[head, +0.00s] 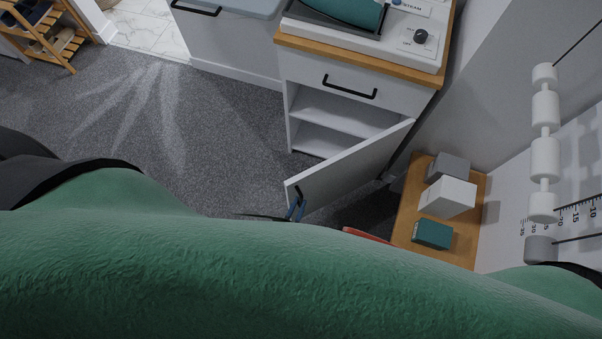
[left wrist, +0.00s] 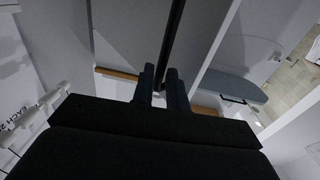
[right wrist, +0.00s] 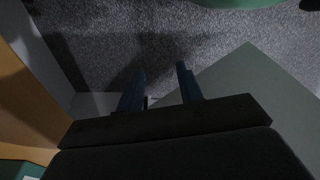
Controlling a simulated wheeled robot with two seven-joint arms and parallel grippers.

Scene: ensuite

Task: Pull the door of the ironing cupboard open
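The ironing cupboard (head: 352,90) is white with a wooden top edge and a drawer above. Its door (head: 350,165) stands well open, swung out toward me, and the shelves inside show. The door's black handle (head: 298,191) is near its free edge. My left gripper (head: 295,209) is at this handle, mostly hidden behind the green arm in front. In the left wrist view, the left gripper (left wrist: 161,82) has its fingers close together around the black handle bar (left wrist: 173,40). My right gripper (right wrist: 160,80) has its fingers apart with nothing clearly held, above the carpet; the head view does not show it.
A low wooden table (head: 408,225) with several boxes stands right of the door. A pale panel (right wrist: 255,95) lies right of the right gripper. Grey carpet (head: 200,125) left of the cupboard is free.

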